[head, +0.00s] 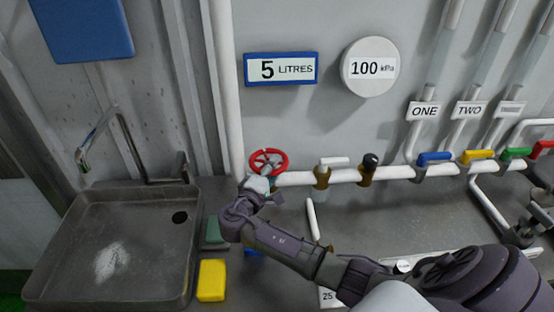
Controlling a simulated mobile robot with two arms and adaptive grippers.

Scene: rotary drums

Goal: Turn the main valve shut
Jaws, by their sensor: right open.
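The main valve appears to be the red handwheel (280,155) at the left end of the white horizontal pipe, near the back wall. My right arm comes in from the lower right. Its gripper (265,174) is open, with its fingers at the lower part of the red wheel. The gripper covers part of the wheel's lower side and hub. I cannot tell whether the fingers touch the rim. My left gripper is not in view.
The white pipe (342,177) carries a white-handled valve (333,162), a black-topped fitting (370,160) and blue, yellow, green and red levers rightward. A grey sink (185,262) with a tap stands left. A yellow block (211,280) lies beside it. Signs read "5 LITRES" (281,69) and "100 kPa" (369,67).

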